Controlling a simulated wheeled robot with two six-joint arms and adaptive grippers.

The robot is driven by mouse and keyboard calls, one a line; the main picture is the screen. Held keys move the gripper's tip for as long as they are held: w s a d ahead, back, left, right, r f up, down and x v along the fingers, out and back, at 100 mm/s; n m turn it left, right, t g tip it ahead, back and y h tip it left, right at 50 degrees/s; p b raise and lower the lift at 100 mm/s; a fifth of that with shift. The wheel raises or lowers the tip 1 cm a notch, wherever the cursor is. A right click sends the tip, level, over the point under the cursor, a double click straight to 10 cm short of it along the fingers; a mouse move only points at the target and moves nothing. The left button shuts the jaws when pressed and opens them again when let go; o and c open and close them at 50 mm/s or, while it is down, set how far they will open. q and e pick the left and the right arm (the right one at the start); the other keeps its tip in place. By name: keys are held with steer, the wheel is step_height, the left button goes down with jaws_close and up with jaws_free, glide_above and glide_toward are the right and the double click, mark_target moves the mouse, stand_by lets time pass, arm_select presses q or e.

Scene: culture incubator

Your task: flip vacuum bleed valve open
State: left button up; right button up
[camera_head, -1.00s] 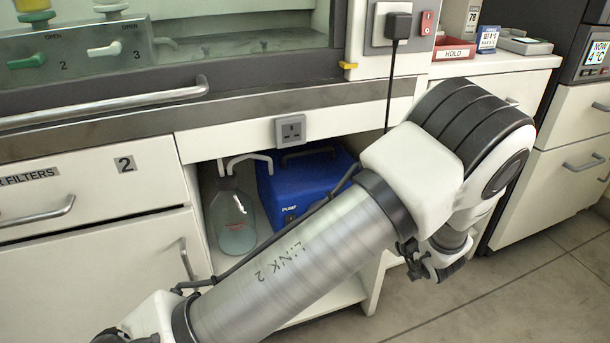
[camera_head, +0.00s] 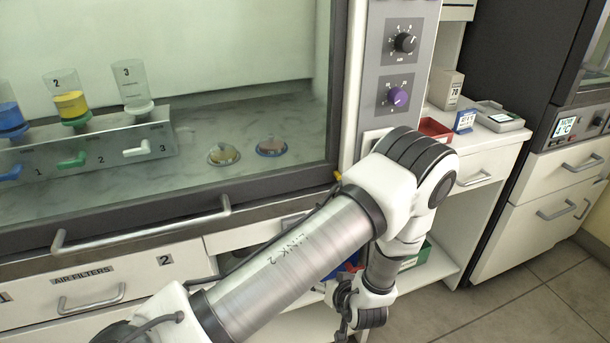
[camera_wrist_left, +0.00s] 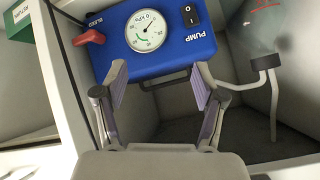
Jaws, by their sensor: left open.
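The blue pump (camera_wrist_left: 180,50) shows upside down in the left wrist view, with a round gauge (camera_wrist_left: 146,31) and a black rocker switch. The red bleed valve handle (camera_wrist_left: 90,37) sticks out at the pump's left side, beside a BLEED label. My left gripper (camera_wrist_left: 160,78) is open and empty in front of the pump, and the red handle lies beyond and left of its fingers. In the head view my left gripper (camera_head: 352,308) hangs low by the under-bench opening. My arm hides most of the pump there. My right gripper is not in view.
A glass bottle (camera_wrist_left: 262,25) with grey tubing stands right of the pump in the wrist view. A green box (camera_head: 416,257) sits on the lower shelf. Cabinet walls and the bench edge surround the opening. The floor at right is clear.

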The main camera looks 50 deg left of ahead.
arm_select(q)
steer(key=s+d+r+m+h+p, duration=0.1)
steer(key=s+d+m+h+p, duration=0.1)
steer(key=s+p, duration=0.2)
steer(key=s+d+r+m+g+h+p, duration=0.1)
steer(key=s+r+m+h+p, duration=0.1)
steer(key=s+p, duration=0.3)
steer(key=s, duration=0.2)
steer(key=shift+s+d+r+m+g+h, duration=0.2)
steer(key=shift+s+d+m+g+h, duration=0.1)
steer(key=shift+d+m, duration=0.1)
